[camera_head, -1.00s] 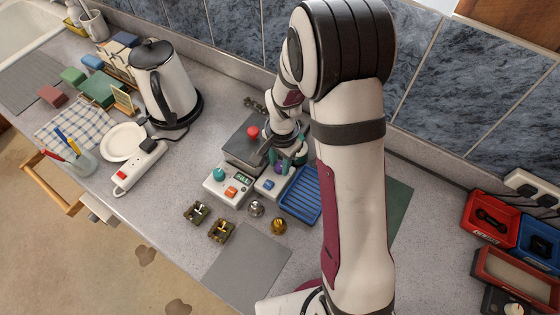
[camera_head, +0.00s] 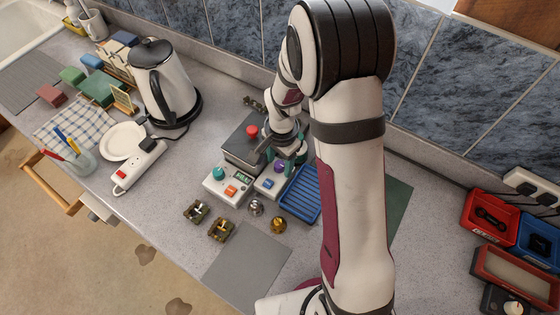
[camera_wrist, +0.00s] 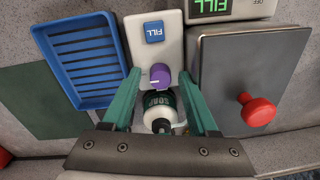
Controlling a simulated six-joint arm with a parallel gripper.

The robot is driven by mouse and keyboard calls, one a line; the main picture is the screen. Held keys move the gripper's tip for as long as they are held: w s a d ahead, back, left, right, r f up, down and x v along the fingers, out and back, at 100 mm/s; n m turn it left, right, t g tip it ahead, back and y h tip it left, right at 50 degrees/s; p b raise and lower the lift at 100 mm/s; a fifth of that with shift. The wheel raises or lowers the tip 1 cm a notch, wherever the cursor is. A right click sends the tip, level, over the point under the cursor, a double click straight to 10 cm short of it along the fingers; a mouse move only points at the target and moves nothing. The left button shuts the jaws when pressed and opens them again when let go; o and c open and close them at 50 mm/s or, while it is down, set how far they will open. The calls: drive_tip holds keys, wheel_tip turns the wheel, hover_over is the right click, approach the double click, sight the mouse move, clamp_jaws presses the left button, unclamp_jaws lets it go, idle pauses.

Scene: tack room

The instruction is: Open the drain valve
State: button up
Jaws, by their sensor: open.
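No part is readably labelled as a drain valve. A purple knob (camera_wrist: 160,76) with a pale mark sits on a white panel (camera_wrist: 172,42) below a blue FILL button (camera_wrist: 153,32). My gripper (camera_wrist: 160,84) is open, its teal fingers on either side of the purple knob. I cannot tell whether they touch it. A dark green soap bottle with a white top (camera_wrist: 158,110) shows between the fingers, nearer the wrist. A red knob (camera_wrist: 258,110) projects from the grey box (camera_wrist: 225,80) at right; it also shows in the head view (camera_head: 252,132).
A white unit with a teal knob (camera_head: 219,173), green display and orange button stands left of the panel. A blue ribbed tray (camera_head: 301,194) lies close on the right. Brass fittings (camera_head: 221,230) and a grey mat (camera_head: 246,254) lie in front. A kettle (camera_head: 164,85) stands behind left.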

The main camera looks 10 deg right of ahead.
sight(282, 165)
drive_tip(key=n, duration=0.3)
drive_tip(key=shift+n, duration=0.4)
drive_tip(key=n, duration=1.4)
drive_tip(key=shift+w+n+g, duration=0.1)
drive_tip(key=shift+n+g, duration=0.2)
wheel_tip(282, 165, up, 16)
drive_tip(key=s+a+r+m+y, duration=0.1)
drive_tip(key=s+a+r+m, duration=0.1)
drive_tip(key=s+m, duration=1)
drive_tip(key=s, duration=1.1)
drive_tip(key=shift+a+y, duration=0.2)
drive_tip(key=shift+y, duration=0.1)
